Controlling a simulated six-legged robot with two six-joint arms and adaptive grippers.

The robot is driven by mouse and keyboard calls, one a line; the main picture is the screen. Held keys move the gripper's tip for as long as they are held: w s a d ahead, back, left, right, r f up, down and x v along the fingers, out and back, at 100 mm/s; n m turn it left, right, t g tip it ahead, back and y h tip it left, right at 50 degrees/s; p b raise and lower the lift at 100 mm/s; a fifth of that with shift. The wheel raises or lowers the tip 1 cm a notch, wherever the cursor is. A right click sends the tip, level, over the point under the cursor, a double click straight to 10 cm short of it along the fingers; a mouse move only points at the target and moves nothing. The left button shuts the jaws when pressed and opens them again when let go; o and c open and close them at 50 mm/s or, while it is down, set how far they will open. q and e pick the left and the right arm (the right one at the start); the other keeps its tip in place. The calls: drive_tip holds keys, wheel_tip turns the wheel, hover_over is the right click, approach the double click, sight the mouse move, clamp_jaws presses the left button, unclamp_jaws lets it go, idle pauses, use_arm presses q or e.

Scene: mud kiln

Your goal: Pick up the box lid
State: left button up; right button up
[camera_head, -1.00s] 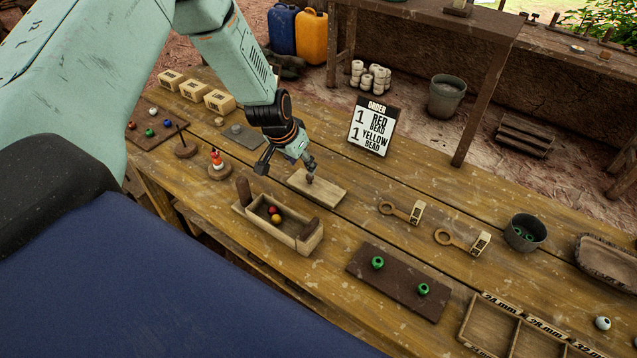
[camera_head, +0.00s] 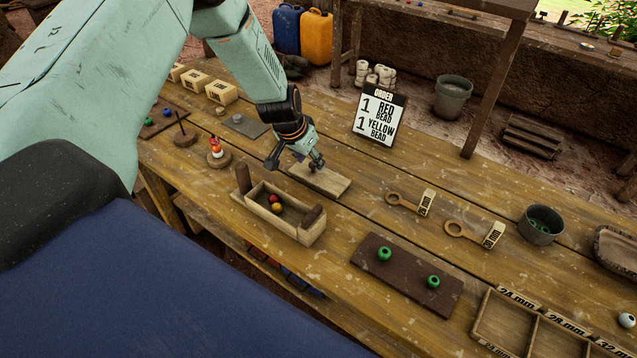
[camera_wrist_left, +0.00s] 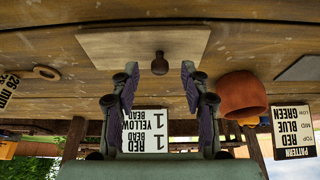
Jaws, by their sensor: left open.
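My left gripper (camera_head: 295,163) is open and low over the lid in the head view. In the left wrist view the fingers of my left gripper (camera_wrist_left: 159,76) stand apart on either side of the knob, with gaps to it. Whether a finger touches the lid is unclear. My right gripper is out of view.
An order sign (camera_head: 380,119) stands behind the lid. A bead post (camera_head: 217,158) stands left of the box. A dark board (camera_head: 405,275) with two green beads, ring gauges (camera_head: 408,203) and a grey pot (camera_head: 541,225) lie to the right.

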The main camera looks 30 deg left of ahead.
use_arm(q)
drive_tip(key=shift+b+x, duration=0.35)
drive_tip(key=shift+x, duration=0.5)
drive_tip(key=shift+w+f, duration=0.2)
drive_tip(key=shift+w, duration=0.15)
drive_tip(key=shift+s+r, duration=0.2)
drive_tip(key=shift+s, duration=0.2)
drive_tip(key=c, duration=0.3)
drive_tip(key=shift+w+f, duration=0.15)
drive_tip(key=shift+w, duration=0.15)
drive_tip(key=c, duration=0.5)
drive_tip(key=shift+c, duration=0.8)
drive_tip(key=shift+s, duration=0.15)
clamp_jaws()
